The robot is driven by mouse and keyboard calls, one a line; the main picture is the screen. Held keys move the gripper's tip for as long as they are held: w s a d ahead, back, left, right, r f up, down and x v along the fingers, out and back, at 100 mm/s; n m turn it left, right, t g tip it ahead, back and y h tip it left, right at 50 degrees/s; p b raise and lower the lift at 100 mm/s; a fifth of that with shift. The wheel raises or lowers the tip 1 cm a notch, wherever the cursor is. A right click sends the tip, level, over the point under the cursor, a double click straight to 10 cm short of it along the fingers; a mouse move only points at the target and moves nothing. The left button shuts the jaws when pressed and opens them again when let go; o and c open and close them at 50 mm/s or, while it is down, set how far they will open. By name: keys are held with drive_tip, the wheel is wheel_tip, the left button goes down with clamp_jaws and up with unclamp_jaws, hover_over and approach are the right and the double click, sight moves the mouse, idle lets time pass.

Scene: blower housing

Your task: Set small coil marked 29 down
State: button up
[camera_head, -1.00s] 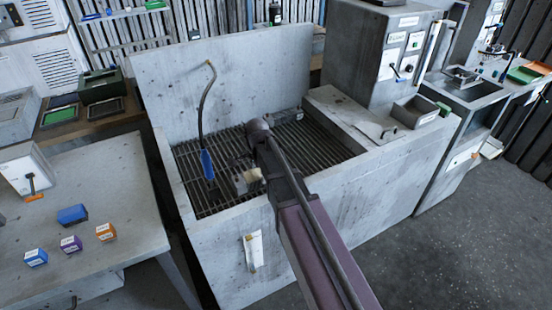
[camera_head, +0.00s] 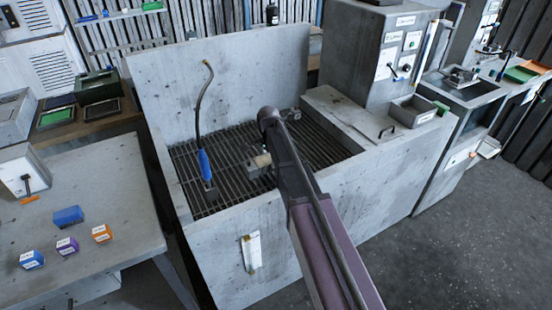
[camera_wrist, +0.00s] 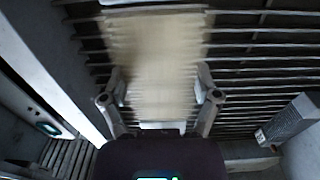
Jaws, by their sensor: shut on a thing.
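The small coil is a pale beige, blurred block (camera_wrist: 155,65) between the two fingers of my gripper (camera_wrist: 160,95) in the wrist view. The fingers are shut on its sides; no number can be read on it. In the head view a small beige patch of the coil (camera_head: 262,160) shows beside my arm, above the slatted grate (camera_head: 228,178) of the grey basin. My gripper (camera_head: 256,165) is partly hidden there by the arm. I cannot tell whether the coil touches the slats.
A blue-handled tool on a bent hose (camera_head: 204,163) stands at the grate's left. A grey block with a label (camera_wrist: 288,120) is at lower right in the wrist view. Basin walls (camera_head: 240,215) surround the grate. Several small coloured boxes (camera_head: 68,216) lie on the left table (camera_head: 100,180).

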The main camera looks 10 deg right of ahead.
drive_tip(key=shift+w+d+f, duration=0.1)
drive_tip(key=shift+w+d, duration=0.5)
drive_tip(key=shift+w, duration=0.2)
drive_tip(key=shift+w+d+f, duration=0.1)
drive_tip(key=shift+w+d, duration=0.5)
drive_tip(key=shift+w, duration=0.2)
drive_tip(key=shift+w, duration=0.1)
drive_tip(key=shift+w+d, duration=0.2)
drive_tip(key=shift+w+d+f+b, duration=0.15)
drive_tip(key=shift+w+d, duration=0.15)
drive_tip(key=shift+w, duration=0.15)
drive_tip(key=shift+w+d+b, duration=0.15)
drive_tip(key=shift+w+d, duration=0.15)
drive_tip(key=shift+w, duration=0.15)
drive_tip(key=shift+s+f+b, duration=0.1)
drive_tip(key=shift+f+b, duration=0.8)
drive_tip(key=shift+f, duration=0.05)
drive_tip(key=shift+f+b, duration=0.8)
drive_tip(key=shift+b, duration=0.05)
drive_tip(key=shift+f, duration=0.2)
drive_tip(key=o, duration=1.1)
drive_tip(key=shift+r, duration=0.1)
drive_tip(key=shift+o, duration=0.2)
